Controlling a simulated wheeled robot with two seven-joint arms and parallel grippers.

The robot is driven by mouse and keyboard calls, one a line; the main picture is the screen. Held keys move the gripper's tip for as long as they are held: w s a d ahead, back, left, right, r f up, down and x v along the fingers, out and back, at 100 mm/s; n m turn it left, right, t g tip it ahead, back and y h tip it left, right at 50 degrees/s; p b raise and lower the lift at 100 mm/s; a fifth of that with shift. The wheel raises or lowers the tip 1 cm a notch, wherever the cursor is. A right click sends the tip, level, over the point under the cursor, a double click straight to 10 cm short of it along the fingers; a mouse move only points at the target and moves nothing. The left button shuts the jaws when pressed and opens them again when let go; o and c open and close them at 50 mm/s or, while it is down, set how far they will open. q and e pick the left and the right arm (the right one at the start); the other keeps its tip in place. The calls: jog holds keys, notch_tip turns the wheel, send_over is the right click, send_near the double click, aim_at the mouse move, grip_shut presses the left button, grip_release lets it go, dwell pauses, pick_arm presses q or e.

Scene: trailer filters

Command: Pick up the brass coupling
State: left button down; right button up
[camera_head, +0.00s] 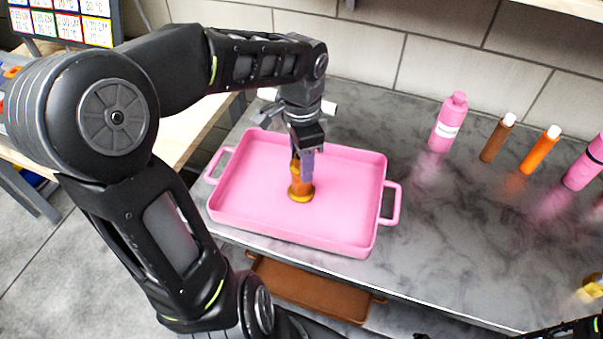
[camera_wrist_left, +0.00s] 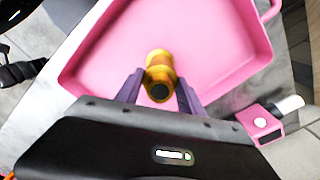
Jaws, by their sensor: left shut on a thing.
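The brass coupling (camera_head: 300,188), gold-orange with a flared lower rim, is upright over the floor of the pink tray (camera_head: 375,205). My left gripper (camera_head: 303,172) comes down from above and is shut on its upper part. In the left wrist view the coupling (camera_wrist_left: 160,68) sits between the two purple fingers, its dark round end facing the camera. I cannot tell whether its base touches the tray floor. My right gripper is not in view; only a dark piece of arm shows at the bottom right corner.
The tray, with a handle at each end, stands on a grey marbled counter (camera_head: 440,235). A pink bottle (camera_head: 449,122), a brown bottle (camera_head: 497,138) and an orange bottle (camera_head: 540,150) stand to the right. A brown tray (camera_head: 310,290) is below the counter's front edge. A tiled wall is behind.

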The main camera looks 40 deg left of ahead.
pick_arm(q)
jog(key=shift+r, duration=0.1)
notch_tip(320, 180, up, 10)
jog(key=shift+f, duration=0.1)
dwell(0.3)
jog(key=shift+w, duration=0.15)
dwell(0.4)
